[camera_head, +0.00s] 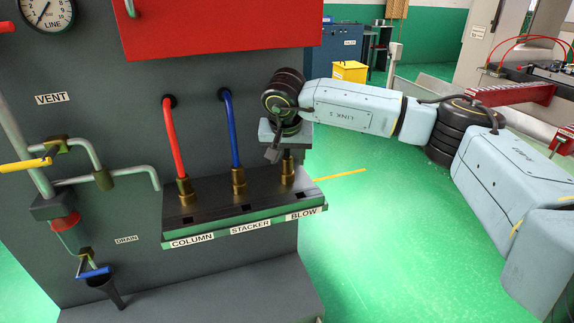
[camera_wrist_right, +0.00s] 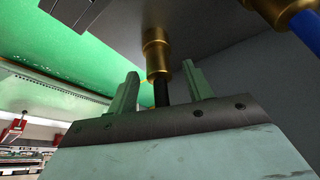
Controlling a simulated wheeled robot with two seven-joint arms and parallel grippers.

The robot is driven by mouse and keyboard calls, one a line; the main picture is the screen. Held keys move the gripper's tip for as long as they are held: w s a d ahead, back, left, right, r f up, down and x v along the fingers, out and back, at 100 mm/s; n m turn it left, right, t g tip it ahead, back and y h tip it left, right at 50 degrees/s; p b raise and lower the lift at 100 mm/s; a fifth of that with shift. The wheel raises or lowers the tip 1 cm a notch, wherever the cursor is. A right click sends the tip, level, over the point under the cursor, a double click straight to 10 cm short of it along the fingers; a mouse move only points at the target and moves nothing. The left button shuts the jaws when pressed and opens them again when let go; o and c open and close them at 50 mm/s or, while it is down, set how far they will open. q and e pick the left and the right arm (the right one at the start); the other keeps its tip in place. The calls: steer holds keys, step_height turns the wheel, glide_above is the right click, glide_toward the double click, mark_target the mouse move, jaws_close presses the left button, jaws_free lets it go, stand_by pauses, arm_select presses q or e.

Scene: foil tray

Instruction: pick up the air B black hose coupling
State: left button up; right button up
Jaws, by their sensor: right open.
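The black hose coupling is a brass fitting (camera_head: 287,177) on the dark shelf above the BLOW label. Its black hose rises toward my right gripper (camera_head: 279,150), which hangs just above it and hides the upper part. In the right wrist view, the brass coupling (camera_wrist_right: 156,52) and short black hose (camera_wrist_right: 161,92) show between the two fingers of the right gripper (camera_wrist_right: 160,82). The fingers are open, with a gap on each side of the hose. The coupling sits seated in the shelf, beyond the fingertips. My left gripper is out of view.
The blue hose (camera_head: 232,130) with its brass coupling stands at STACKER, left of the black one; the red hose (camera_head: 173,140) is at COLUMN. Valves and pipes (camera_head: 103,178) fill the panel's left. Green floor (camera_head: 390,240) lies open at the right.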

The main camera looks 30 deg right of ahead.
steer(key=shift+w+f, duration=0.1)
steer(key=shift+f, duration=0.05)
jaws_close()
stand_by(0.4)
